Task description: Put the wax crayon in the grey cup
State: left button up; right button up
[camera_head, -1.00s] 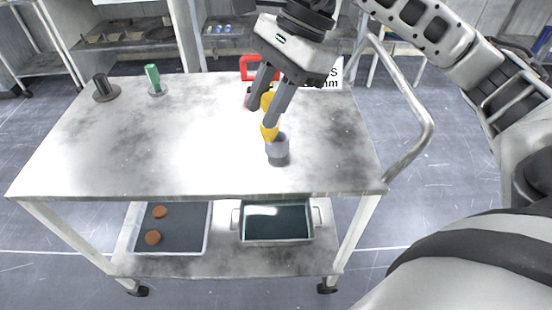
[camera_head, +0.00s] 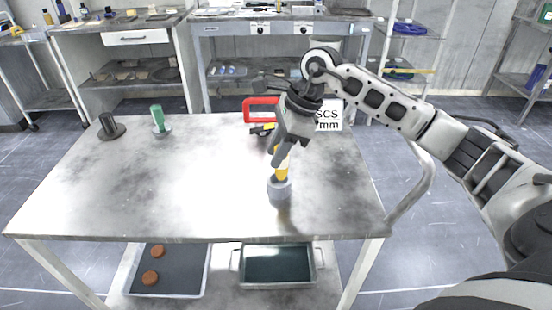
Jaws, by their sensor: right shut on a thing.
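The wax crayon (camera_head: 282,172) is yellow and stands upright between the fingers of my right gripper (camera_head: 279,160). The gripper points down and is shut on the crayon's upper part. The grey cup (camera_head: 279,192) stands on the table right below. The crayon's lower end is at the cup's mouth. I cannot tell how far it reaches inside, as the cup wall hides it. My left gripper is not in view.
On the metal table (camera_head: 170,205) a red frame-shaped tool (camera_head: 262,103) and a white sign (camera_head: 329,115) stand behind the gripper. A green-handled thing (camera_head: 157,118) and a dark peg on a round base (camera_head: 109,127) are at the back left. The table's left and middle are clear.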

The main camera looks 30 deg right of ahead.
jog(key=shift+w+f, duration=0.35)
jog(key=shift+f, duration=0.1)
jog(key=shift+w+d+f+p, duration=0.1)
jog(key=shift+f+p, duration=0.2)
jog(key=shift+f, duration=1.55)
jog(key=o, duration=1)
jog(key=shift+c, duration=0.2)
jog(key=shift+r, duration=0.1)
jog(key=shift+r, duration=0.25)
jog(key=b+v, duration=0.1)
jog(key=v, duration=1)
jog(key=shift+d+r, duration=0.15)
jog(key=shift+r, duration=0.25)
